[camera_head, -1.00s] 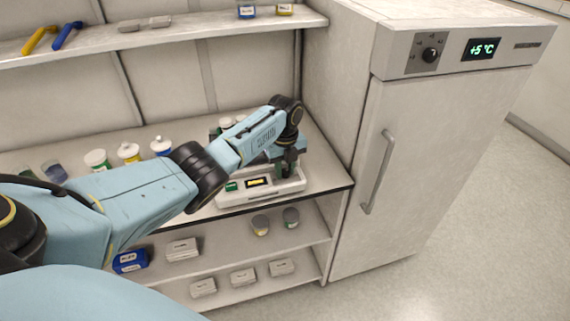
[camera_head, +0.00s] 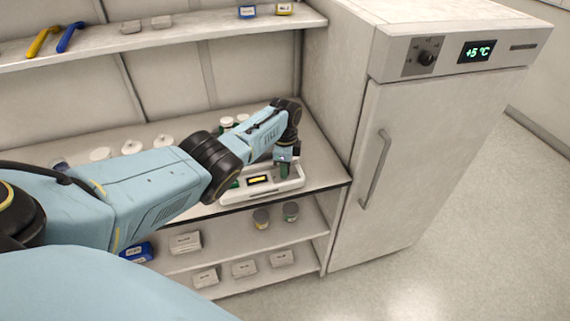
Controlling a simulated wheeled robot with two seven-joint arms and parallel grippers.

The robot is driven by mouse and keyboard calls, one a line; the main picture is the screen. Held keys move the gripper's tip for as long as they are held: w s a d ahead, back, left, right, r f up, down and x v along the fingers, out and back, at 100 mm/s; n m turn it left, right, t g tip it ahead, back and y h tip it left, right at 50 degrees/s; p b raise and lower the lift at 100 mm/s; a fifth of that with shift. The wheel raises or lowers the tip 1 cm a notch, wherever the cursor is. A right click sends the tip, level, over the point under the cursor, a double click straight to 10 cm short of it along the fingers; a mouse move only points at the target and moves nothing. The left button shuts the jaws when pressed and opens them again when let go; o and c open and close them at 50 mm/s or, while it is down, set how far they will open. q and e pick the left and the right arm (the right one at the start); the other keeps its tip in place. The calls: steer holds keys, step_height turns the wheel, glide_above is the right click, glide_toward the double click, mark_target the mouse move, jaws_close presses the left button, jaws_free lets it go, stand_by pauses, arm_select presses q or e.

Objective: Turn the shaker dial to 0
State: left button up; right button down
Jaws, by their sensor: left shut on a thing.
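My left gripper (camera_head: 284,168) points down at the right part of the shaker's front and is shut on the dial there. The gripper and wrist hide the dial, so its setting cannot be read. The display's digits are too small to read. My left arm covers part of the shaker's top. My right gripper is not in view.
A tall fridge (camera_head: 345,240) with a +5 °C display stands right of the counter (camera_head: 335,172). Jars with white lids (camera_head: 163,141) stand behind my arm. Small jars (camera_head: 291,211) and boxes (camera_head: 244,268) sit on the shelves below. Floor on the right is clear.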

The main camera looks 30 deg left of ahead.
arm_select(q)
steer(key=n+p, duration=0.1)
steer(key=n, duration=0.5)
steer(key=shift+n, duration=0.3)
steer(key=n, duration=0.6)
steer(key=shift+p, duration=0.35)
steer(key=n, duration=0.6)
steer(key=shift+n, duration=0.3)
steer(key=n, duration=0.5)
steer(key=shift+n, duration=0.7)
steer(key=o, duration=1)
